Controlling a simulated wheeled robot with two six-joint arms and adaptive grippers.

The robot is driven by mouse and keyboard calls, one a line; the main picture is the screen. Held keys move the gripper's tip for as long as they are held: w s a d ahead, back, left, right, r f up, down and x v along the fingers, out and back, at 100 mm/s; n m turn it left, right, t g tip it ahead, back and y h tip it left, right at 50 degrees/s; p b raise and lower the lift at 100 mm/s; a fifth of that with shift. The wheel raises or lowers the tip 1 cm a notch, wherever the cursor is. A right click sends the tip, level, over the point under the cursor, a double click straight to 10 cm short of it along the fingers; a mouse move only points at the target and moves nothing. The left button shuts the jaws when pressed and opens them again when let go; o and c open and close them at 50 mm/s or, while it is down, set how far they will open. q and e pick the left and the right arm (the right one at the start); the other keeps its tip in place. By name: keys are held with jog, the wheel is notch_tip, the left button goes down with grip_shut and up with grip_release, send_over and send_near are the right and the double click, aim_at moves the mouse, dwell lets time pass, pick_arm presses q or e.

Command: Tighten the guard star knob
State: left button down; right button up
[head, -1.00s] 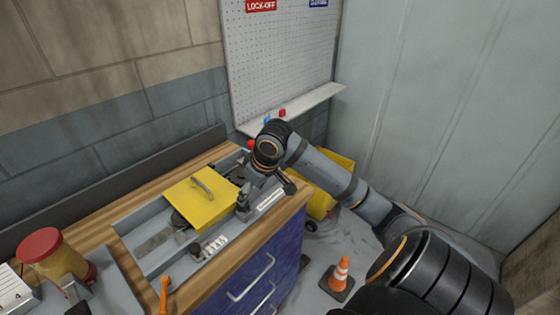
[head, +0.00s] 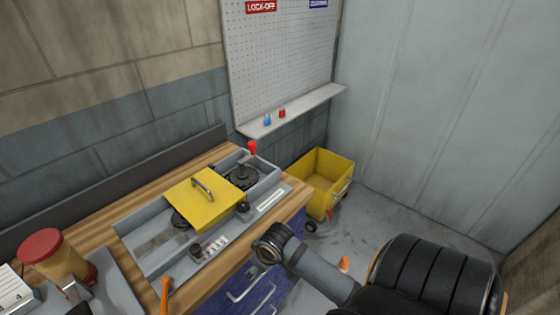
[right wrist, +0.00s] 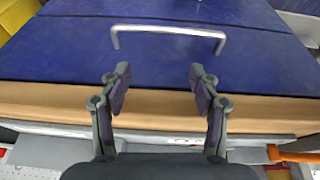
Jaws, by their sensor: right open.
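The yellow guard (head: 213,212) with a grey handle sits over the grey machine bed on the bench. A small dark knob (head: 243,206), probably the star knob, is at the guard's right corner. Its lobes are too small to make out. My right gripper is in front of the bench's blue drawers, away from the guard and knob. Its fingers are hard to see in the head view. In the right wrist view the gripper (right wrist: 158,82) is open and empty, facing the blue drawer front (right wrist: 155,65). My left gripper is not in view.
A red-knobbed lever (head: 252,147) stands behind the guard. Another dark knob (head: 196,250) is on the machine's front. An orange handle (head: 165,294) and a red-lidded container (head: 45,255) are at left.

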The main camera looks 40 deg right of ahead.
jog(key=s+f, duration=0.3)
jog(key=f, duration=0.6)
jog(key=s+d+f+g, duration=0.1)
jog(key=s+f, duration=0.3)
jog(key=f, duration=0.5)
jog(key=shift+d+m+h+p, duration=0.25)
jog(key=shift+m+h+p, duration=0.15)
jog(key=shift+w, duration=0.1)
